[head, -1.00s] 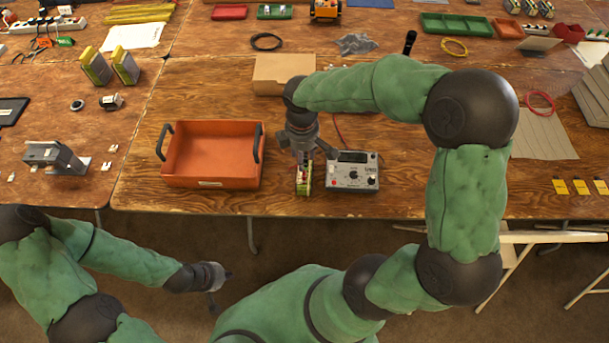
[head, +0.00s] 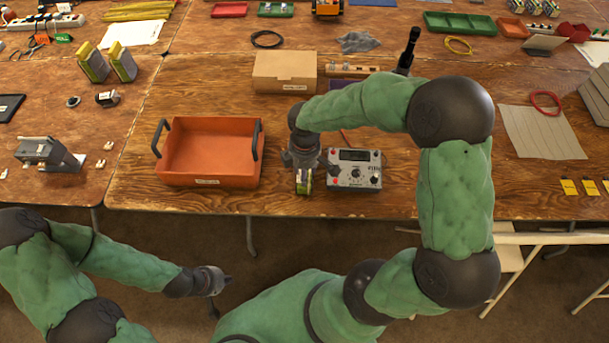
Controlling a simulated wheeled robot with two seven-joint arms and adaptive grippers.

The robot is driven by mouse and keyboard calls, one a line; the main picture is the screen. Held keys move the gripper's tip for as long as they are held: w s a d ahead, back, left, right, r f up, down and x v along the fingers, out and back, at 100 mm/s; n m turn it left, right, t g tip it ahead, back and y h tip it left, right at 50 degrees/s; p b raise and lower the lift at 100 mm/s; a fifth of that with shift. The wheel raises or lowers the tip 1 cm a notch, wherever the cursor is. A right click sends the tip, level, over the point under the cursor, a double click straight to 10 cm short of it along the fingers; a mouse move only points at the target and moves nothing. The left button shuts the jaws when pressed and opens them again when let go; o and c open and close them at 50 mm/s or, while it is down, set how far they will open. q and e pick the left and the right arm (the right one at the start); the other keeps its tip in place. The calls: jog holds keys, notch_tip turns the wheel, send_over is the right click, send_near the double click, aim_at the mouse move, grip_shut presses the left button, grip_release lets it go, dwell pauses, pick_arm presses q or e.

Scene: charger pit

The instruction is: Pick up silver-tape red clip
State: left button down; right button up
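My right gripper (head: 308,165) points down over a small yellow-green battery block (head: 304,187), beside the left side of a grey charger box (head: 354,176). Its fingers look spread, with one reaching toward the charger; the wrist hides part of them. A thin red lead (head: 346,136) runs behind the charger. I cannot make out a red clip with silver tape; the arm and gripper cover the area around the battery's top. My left gripper (head: 223,294) is open and empty, low in front of the table's front edge.
An orange tray (head: 210,181) with dark handles stands left of the battery. A cardboard box (head: 284,87) is behind my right wrist. A dark upright tool (head: 408,50) stands farther back. A grey pad (head: 543,140) with a red cable ring (head: 545,98) lies right.

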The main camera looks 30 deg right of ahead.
jog(key=shift+f, duration=0.8)
jog(key=shift+r, duration=0.1)
grip_shut()
